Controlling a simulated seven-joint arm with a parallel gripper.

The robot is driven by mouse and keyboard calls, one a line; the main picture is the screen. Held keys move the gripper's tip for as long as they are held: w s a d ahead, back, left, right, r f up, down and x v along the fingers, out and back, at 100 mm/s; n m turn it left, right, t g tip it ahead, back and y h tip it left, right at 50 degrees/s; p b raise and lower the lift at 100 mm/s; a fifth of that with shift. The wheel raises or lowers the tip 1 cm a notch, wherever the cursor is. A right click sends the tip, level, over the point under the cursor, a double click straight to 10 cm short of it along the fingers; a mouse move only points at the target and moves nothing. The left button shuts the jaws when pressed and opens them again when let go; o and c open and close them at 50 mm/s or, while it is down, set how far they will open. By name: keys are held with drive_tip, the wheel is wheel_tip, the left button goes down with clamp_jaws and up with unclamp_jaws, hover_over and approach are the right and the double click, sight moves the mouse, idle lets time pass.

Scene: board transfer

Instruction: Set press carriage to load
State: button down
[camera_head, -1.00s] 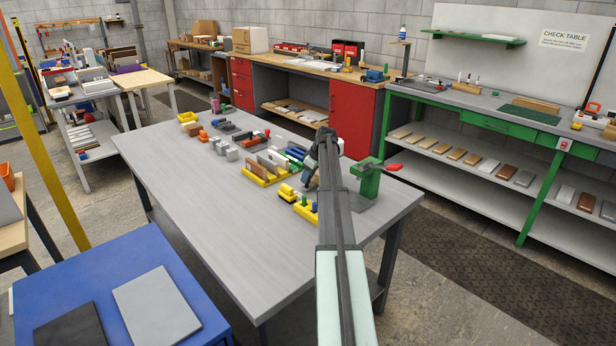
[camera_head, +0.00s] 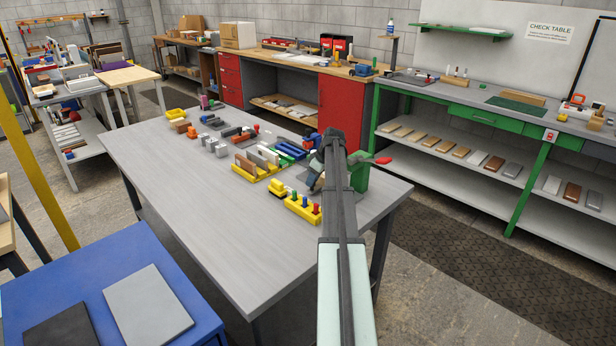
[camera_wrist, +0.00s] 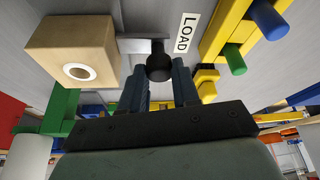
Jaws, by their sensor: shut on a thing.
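The press has a green frame (camera_head: 361,179) with a red handle (camera_head: 382,160) and stands at the right end of the grey table; my arm covers part of it. In the wrist view its green frame (camera_wrist: 62,112) is at the left. A beige block (camera_wrist: 75,52) with a white ring sits beside a grey bar (camera_wrist: 142,46), which leads to a black knob (camera_wrist: 158,66). My gripper (camera_wrist: 162,80) is shut on this knob. A white LOAD label (camera_wrist: 185,33) lies just right of the knob. In the head view, my gripper (camera_head: 316,182) is partly hidden by my arm.
A yellow peg holder (camera_head: 302,210) with coloured pegs stands close left of my gripper; it also shows in the wrist view (camera_wrist: 225,30). Racks and loose blocks crowd the table's back half. The front left of the grey table (camera_head: 205,225) is clear.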

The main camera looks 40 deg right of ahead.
drive_tip(key=c, duration=0.8)
unclamp_jaws()
drive_tip(key=v, duration=1.3)
drive_tip(key=shift+s+r, duration=0.15)
drive_tip(key=shift+r, duration=0.15)
